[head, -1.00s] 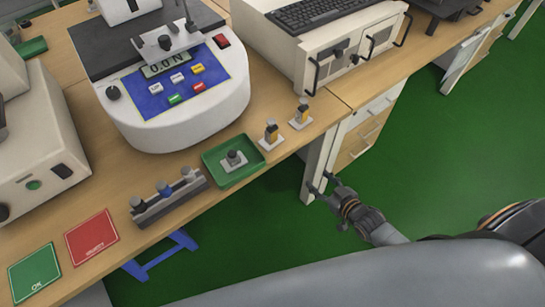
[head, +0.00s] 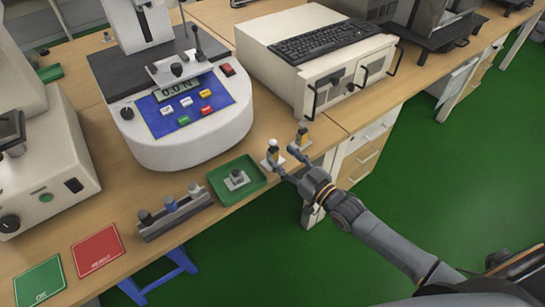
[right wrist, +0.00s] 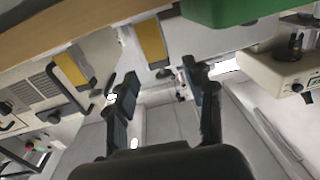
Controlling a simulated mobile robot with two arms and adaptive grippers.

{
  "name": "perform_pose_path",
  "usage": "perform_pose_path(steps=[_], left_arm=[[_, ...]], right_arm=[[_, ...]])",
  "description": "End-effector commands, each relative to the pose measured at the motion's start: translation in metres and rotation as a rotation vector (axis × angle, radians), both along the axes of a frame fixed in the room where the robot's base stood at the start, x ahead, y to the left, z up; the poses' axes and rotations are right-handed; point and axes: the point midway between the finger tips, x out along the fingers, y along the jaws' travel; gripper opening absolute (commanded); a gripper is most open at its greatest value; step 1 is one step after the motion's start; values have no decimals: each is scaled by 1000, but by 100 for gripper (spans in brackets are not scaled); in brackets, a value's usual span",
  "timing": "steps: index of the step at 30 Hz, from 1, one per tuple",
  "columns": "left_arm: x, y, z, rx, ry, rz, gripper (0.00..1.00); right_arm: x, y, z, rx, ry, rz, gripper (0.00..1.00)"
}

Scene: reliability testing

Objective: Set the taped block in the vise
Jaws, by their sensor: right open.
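Two small upright blocks with yellow tape stand on pale bases near the bench's front edge: the left block (head: 272,150) and the right block (head: 302,137). In the right wrist view, the tape of the left block (right wrist: 152,42) and the right block (right wrist: 72,68) shows. My right gripper (head: 282,160) is open and empty, its fingertips close to the left block; it also shows in the right wrist view (right wrist: 160,76). Contact cannot be told. A grey fixture with a knob, possibly the vise (head: 177,70), sits on the white tester (head: 195,145). My left gripper is out of view.
A green tray (head: 256,187) with a small grey piece (head: 237,178) lies left of the blocks. A rack (head: 176,216) with several knobbed pieces, a red mat (head: 98,251) and a green mat (head: 40,280) are farther left. A keyboard (head: 325,40) lies on a pale case (head: 300,82).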

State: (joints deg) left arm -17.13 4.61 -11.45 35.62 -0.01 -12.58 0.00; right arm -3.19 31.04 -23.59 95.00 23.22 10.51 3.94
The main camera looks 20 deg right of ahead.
Motion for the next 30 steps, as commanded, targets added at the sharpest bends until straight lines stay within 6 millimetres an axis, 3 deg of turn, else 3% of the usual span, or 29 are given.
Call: perform_pose_path(steps=[13, 22, 30], left_arm=[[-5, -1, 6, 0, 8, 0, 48], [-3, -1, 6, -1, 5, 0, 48], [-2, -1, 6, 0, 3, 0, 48]], right_arm=[[46, 20, 2, 0, -1, 0, 53], [50, 22, 1, 0, 1, 0, 53], [50, 21, 1, 0, 1, 0, 0]])
